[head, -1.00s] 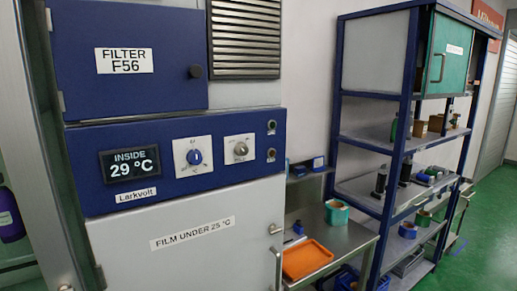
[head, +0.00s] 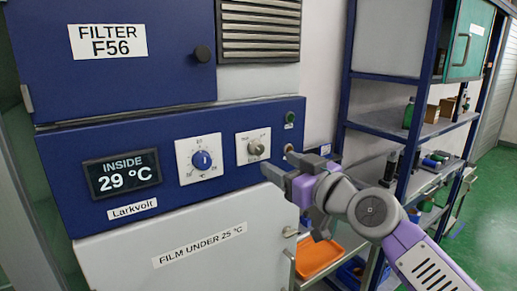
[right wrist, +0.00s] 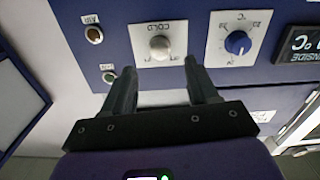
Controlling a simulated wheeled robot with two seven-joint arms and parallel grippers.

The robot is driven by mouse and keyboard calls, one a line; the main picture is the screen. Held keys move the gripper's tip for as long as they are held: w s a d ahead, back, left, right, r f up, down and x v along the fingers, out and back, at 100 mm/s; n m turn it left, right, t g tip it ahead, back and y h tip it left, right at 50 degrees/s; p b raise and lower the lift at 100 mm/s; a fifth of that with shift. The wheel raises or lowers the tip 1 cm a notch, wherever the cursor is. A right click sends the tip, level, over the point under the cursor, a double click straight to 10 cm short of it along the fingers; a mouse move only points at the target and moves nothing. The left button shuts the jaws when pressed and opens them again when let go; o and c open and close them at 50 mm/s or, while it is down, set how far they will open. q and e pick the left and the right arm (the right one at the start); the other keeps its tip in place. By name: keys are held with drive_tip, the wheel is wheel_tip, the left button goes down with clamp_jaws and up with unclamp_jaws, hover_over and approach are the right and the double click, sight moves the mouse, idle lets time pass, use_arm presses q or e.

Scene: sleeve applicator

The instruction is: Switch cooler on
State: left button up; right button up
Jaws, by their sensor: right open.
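The cooler (head: 100,250) has a blue control panel, and its display (head: 122,174) reads INSIDE 29 °C. A blue dial knob (head: 201,161) sits right of the display. My right gripper (head: 285,166) is open and empty, in front of the panel just below and right of the pale knob. In the right wrist view my right gripper's (right wrist: 159,72) fingers point at the pale knob, apparently not touching it. My left gripper is out of view.
A dark green round fitting (head: 290,117) sits at the panel's right; another fitting below it is partly hidden by my gripper. The right wrist view shows a fitting marked AIR (right wrist: 94,35). A blue shelf rack (head: 390,122) and an orange tray (head: 318,257) stand to the right.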

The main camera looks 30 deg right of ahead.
sight(260, 149)
drive_tip(key=w, duration=0.2)
drive_tip(key=w+p, duration=0.1)
drive_tip(key=w, duration=0.4)
drive_tip(key=shift+a+r, duration=0.25)
drive_tip(key=shift+r, duration=0.05)
drive_tip(key=c, duration=1)
drive_tip(key=shift+c, duration=0.2)
